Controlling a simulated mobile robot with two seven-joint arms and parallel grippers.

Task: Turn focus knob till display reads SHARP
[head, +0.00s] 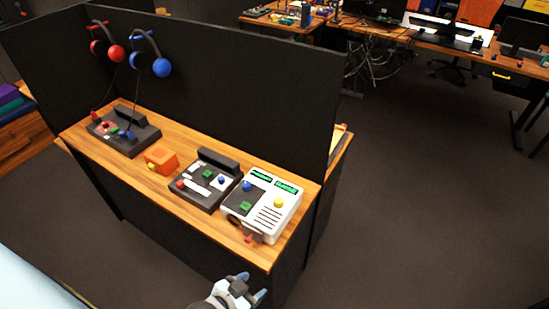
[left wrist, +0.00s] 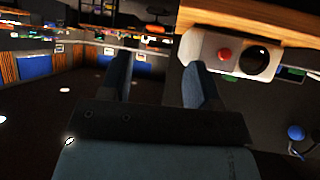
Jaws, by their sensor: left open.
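A white panel box (head: 262,222) stands at the right end of the wooden counter. Its top carries a blue knob (head: 247,186), a green knob (head: 245,206), a yellow knob (head: 278,202) and green-lit displays (head: 286,187) whose text is too small to read. Which knob is the focus knob, I cannot tell. Its front bears a red knob (head: 250,239), also in the left wrist view (left wrist: 225,54), beside a black round part (left wrist: 253,60). My left gripper (head: 252,287) is open and empty, below and in front of the counter edge, apart from the box.
A dark console (head: 203,193), an orange box (head: 160,160) and another dark console (head: 139,134) line the wooden counter (head: 215,222) to the left. A black partition (head: 220,105) rises behind, with red and blue headsets hanging. Floor at the right is clear.

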